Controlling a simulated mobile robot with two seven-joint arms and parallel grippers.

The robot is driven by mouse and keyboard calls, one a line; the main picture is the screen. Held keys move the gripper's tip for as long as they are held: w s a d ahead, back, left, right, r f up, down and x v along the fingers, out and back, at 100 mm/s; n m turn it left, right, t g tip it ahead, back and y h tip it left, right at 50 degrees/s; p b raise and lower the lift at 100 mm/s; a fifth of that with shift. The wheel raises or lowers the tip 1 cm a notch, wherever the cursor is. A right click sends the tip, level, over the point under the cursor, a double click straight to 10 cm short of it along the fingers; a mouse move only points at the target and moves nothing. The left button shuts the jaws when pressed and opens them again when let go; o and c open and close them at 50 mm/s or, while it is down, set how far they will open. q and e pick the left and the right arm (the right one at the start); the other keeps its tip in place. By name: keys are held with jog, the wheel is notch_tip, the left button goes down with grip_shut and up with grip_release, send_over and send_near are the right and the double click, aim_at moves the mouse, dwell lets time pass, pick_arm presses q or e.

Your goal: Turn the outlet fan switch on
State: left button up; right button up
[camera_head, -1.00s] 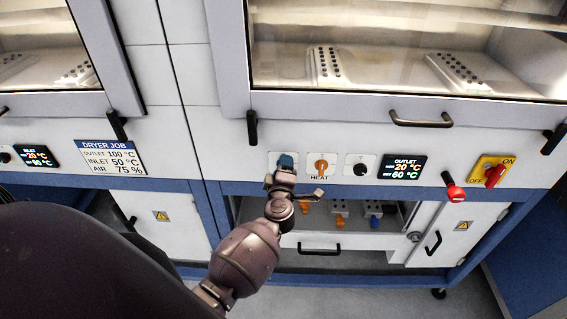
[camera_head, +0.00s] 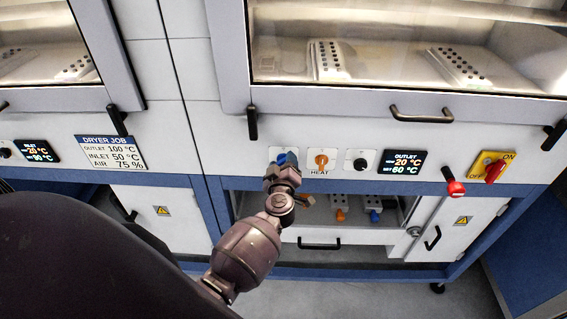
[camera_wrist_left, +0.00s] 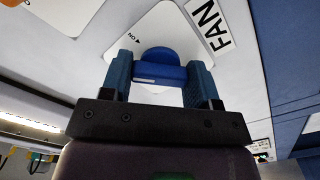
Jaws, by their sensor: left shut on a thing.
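The outlet fan switch is a blue knob (camera_head: 288,157) on a white plate, left of the orange HEAT knob (camera_head: 321,161) on the outlet panel. My left gripper (camera_head: 284,167) reaches up to it from below and covers part of it. In the left wrist view, the blue knob (camera_wrist_left: 158,66) sits between the two blue fingers of my left gripper (camera_wrist_left: 160,74), which is shut on it. A FAN label (camera_wrist_left: 209,24) and an ON mark are beside it on the plate (camera_wrist_left: 152,32). My right gripper is not in view.
A black knob (camera_head: 361,161), the outlet display (camera_head: 405,164) and a yellow plate with a red ON/OFF switch (camera_head: 495,172) are further right. A red-ended handle (camera_head: 455,187) sticks out nearby. Below is an open shelf with blue and orange items (camera_head: 373,216).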

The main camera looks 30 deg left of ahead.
pick_arm(q)
jog(key=m, duration=0.7)
jog(key=o, duration=1.1)
jog(key=shift+v, duration=3)
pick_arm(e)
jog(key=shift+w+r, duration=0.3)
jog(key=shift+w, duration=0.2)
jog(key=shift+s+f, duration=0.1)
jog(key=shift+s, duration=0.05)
